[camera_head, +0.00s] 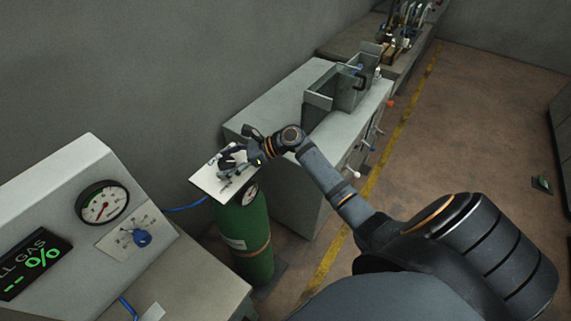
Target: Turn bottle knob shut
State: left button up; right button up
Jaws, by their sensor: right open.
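A green gas bottle (246,237) stands upright on the floor between the grey console and the workbench. A white plate (207,183) and a small round gauge (250,194) sit at its top. My right gripper (228,169) is over the plate at the bottle's top, with its fingers open. The bottle's knob is hidden or too small to make out behind the fingers, so I cannot tell whether they touch it. My left gripper is not in view.
A grey console (62,190) with a gauge (102,203), a blue knob (142,238) and a green display stands at the left. A workbench (262,112) with a grey metal frame (338,92) is behind the bottle. Open floor (470,130) lies at the right.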

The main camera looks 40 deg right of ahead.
jog(key=m+t+h, duration=0.1)
jog(key=m+t+h+p, duration=0.1)
jog(key=m+t, duration=0.1)
jog(key=shift+s+a+r, duration=0.15)
jog(key=m+t+h+p, duration=0.1)
jog(key=m+t+h, duration=0.1)
jog(key=m+h, duration=0.2)
jog(key=shift+h, duration=0.3)
jog(key=f+v, duration=0.1)
jog(key=v, duration=1)
jog(key=s+d+f+n+g+h+b, duration=0.1)
jog(key=f+n, duration=0.4)
jog(key=f, duration=0.5)
jog(key=s+d+f+n+g+h+b, duration=0.2)
jog(key=s+d+f+n+b, duration=0.1)
jog(key=f, duration=0.7)
jog(key=s+d+f+n+g+h+b, duration=0.1)
jog(key=s+d+f+n+b, duration=0.1)
jog(key=f+n, duration=0.5)
notch_tip(320, 180, down, 3)
jog(key=shift+d+f+n+b, duration=0.3)
jog(key=shift+d+b, duration=0.25)
jog(key=shift+b, duration=0.2)
